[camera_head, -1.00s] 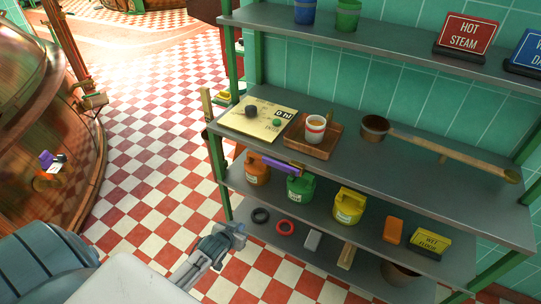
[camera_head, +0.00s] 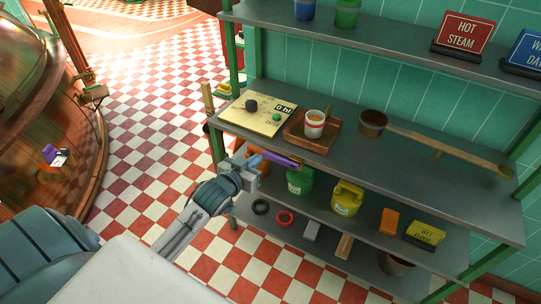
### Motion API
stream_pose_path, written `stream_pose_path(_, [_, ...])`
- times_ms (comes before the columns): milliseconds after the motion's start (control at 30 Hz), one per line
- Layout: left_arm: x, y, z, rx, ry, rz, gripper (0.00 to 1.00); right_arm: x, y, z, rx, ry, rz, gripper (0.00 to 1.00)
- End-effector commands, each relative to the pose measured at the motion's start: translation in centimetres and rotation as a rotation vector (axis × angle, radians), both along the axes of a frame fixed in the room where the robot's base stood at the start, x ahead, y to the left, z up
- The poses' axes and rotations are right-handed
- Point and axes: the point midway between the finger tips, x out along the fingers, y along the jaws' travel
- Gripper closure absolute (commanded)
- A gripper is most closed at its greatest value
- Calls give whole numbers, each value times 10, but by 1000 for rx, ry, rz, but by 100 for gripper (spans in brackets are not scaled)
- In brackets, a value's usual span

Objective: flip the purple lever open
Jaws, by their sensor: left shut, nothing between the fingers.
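A smaller purple piece (camera_head: 49,153) shows on the side of the copper kettle (camera_head: 40,110) at the left, beside small white and orange parts. My left gripper (camera_head: 250,168) is shut and empty at the left end of the long bar. It overlaps that end in the picture; I cannot tell whether they touch. My right gripper is not in view.
The middle shelf (camera_head: 400,160) holds a yellow board (camera_head: 245,120), a wooden tray (camera_head: 296,139) with a cup, and a long-handled copper ladle (camera_head: 373,121). Cans, including a green one (camera_head: 300,181) and a yellow one (camera_head: 346,200), stand below. The checkered floor at left is clear.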

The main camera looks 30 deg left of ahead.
Motion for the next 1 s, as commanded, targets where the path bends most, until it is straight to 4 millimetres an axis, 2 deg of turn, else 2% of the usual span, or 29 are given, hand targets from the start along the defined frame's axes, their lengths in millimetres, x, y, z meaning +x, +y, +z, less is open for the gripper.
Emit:
stream_pose_path(167, [22,0,-2,-5,-2,2,100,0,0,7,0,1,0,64])
stream_pose_path(567, [98,0,-22,-3,0,2,100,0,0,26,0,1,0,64])
stream_pose_path(600, [96,0,-32,-3,6,1,100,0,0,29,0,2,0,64])
stream_pose_path(733, [95,0,-50,-2,3,0,100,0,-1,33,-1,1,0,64])
stream_pose_path(1000, [95,0,-64,-1,0,0,100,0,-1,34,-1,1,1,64])
